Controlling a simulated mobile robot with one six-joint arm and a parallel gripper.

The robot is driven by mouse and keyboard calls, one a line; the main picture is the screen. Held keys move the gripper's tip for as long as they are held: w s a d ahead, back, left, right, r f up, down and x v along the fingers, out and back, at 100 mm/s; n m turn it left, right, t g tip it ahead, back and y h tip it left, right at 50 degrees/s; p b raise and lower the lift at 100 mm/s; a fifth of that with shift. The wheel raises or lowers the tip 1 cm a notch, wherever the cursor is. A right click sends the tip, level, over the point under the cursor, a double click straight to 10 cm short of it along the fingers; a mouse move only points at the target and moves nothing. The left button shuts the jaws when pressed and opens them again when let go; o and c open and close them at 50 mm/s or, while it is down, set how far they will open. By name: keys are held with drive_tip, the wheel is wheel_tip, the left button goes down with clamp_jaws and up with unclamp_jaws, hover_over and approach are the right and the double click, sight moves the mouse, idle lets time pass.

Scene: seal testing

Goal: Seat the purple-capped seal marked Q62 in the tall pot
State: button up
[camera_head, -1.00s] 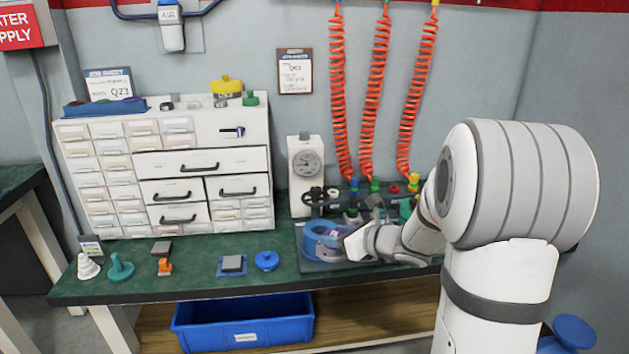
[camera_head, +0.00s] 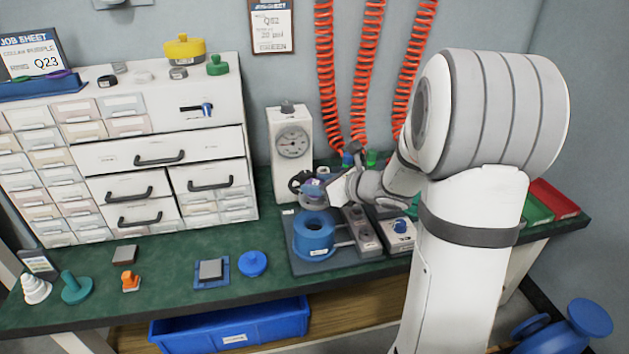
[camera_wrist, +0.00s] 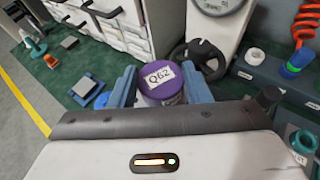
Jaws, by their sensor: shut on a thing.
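My gripper (camera_head: 322,189) is shut on the purple-capped seal (camera_wrist: 160,82). In the wrist view its cap faces the camera and bears a white label reading Q62, between two blue fingers. A black handwheel (camera_wrist: 198,57) is just beyond the seal. A teal round part (camera_wrist: 303,141) shows at lower right. I cannot tell which is the tall pot.
A gauge stand (camera_head: 291,150) is close behind the gripper. Orange coiled hoses (camera_head: 358,75) hang at the back. A drawer cabinet (camera_head: 150,160) fills the left. Loose parts, including a blue disc (camera_head: 253,263), lie along the bench (camera_head: 170,295) front.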

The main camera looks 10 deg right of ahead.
sight(318, 200)
drive_tip(key=shift+a+f+b, duration=0.15)
drive_tip(key=shift+f+b, duration=1)
drive_tip(key=shift+f, duration=1.3)
drive_tip(key=shift+b, duration=0.95)
drive_tip(key=shift+f+b, duration=1.45)
drive_tip(key=shift+b, duration=0.6)
drive_tip(key=o, duration=1.4)
drive_tip(key=shift+s, duration=0.1)
drive_tip(key=p+v, duration=0.1)
drive_tip(key=v, duration=0.6)
drive_tip(key=shift+s+d+r+p, duration=0.2)
drive_tip(key=shift+s+d+p, duration=0.05)
drive_tip(key=shift+p, duration=0.05)
drive_tip(key=shift+r, duration=0.1)
